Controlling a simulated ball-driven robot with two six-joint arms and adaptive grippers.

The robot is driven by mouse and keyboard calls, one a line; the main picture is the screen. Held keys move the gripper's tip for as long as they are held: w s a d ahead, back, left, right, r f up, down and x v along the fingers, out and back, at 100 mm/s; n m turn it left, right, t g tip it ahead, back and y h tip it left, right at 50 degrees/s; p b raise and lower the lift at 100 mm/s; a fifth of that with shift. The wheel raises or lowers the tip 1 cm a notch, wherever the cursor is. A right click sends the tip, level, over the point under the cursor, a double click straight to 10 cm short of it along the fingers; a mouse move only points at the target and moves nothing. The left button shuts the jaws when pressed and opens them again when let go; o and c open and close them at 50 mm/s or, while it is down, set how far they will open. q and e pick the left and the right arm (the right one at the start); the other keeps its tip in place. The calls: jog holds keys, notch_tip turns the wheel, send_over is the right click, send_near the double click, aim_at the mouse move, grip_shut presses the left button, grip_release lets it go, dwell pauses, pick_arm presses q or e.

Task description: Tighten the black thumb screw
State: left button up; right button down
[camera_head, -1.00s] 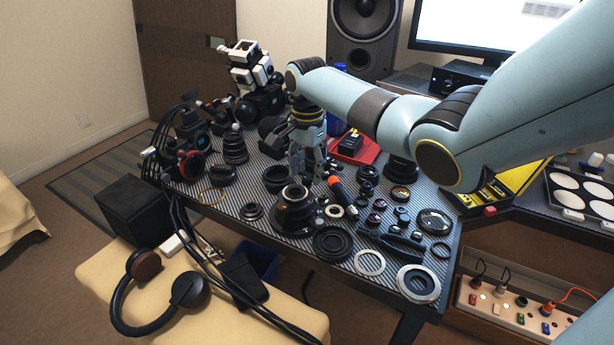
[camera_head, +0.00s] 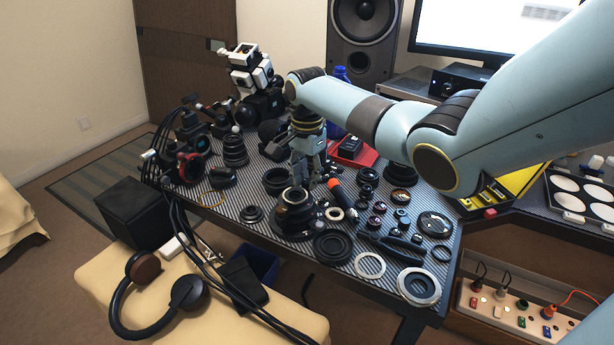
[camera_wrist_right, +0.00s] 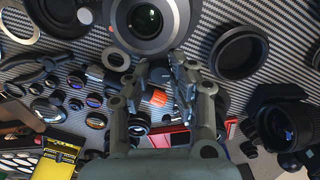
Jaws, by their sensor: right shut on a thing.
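The black lens assembly (camera_head: 293,212) stands upright on the striped table, and its round glass front shows at the top of the right wrist view (camera_wrist_right: 146,20). My right gripper (camera_head: 307,180) points down just behind the lens, at its far side. In the right wrist view my right gripper (camera_wrist_right: 165,72) has its fingertips close together at the lens's edge, shut on a small dark piece. This piece is at the place of the black thumb screw (camera_wrist_right: 162,74), mostly hidden between the fingers. My left gripper is not in view.
An orange-handled tool (camera_head: 341,194) lies close to the right of the lens. Loose rings, including a pale ring (camera_head: 369,265), and small lens parts crowd the right of the table. A red tray (camera_head: 366,157) lies behind. A dark ring (camera_wrist_right: 240,52) is near the gripper.

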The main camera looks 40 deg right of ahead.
aim_at(307, 181)
jog(key=shift+r+m+p, duration=0.25)
jog(key=shift+m+p, duration=0.95)
jog(key=shift+p, duration=0.3)
jog(key=shift+f+m+p, duration=0.1)
jog(key=shift+m+p, duration=0.75)
jog(key=shift+m, duration=0.05)
jog(key=shift+m+p, duration=0.45)
jog(key=shift+m, duration=0.45)
jog(key=shift+f, duration=0.1)
jog(key=c, duration=1.1)
grip_release()
notch_tip(307, 181, up, 12)
